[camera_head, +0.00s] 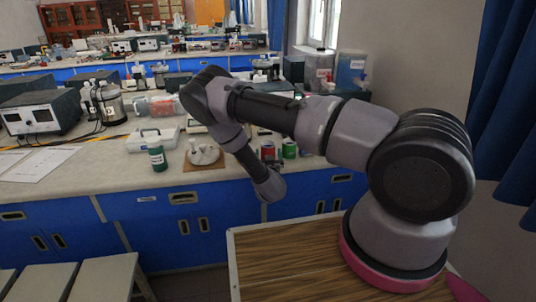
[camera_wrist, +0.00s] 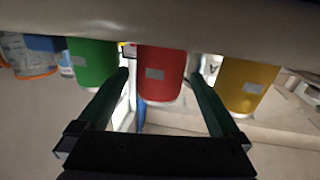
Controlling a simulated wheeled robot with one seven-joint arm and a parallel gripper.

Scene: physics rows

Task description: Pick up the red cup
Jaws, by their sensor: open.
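The red cup (camera_wrist: 161,73) has a small pale label and shows at the top middle of the wrist view. My gripper (camera_wrist: 160,76) is open, with its two dark green fingers pointing toward the red cup, one to each side of it in the picture. I cannot tell how deep the cup lies between the fingertips. In the head view the red cup (camera_head: 268,153) shows small at the bench's front edge, partly behind my arm. My gripper's fingers cannot be made out there.
A green cup (camera_wrist: 92,62) is left of the red one and a yellow cup (camera_wrist: 247,86) right, each near a finger. In the head view, a dark green bottle (camera_head: 157,158), a white case (camera_head: 152,138) and a brown board (camera_head: 204,164) lie left on the bench.

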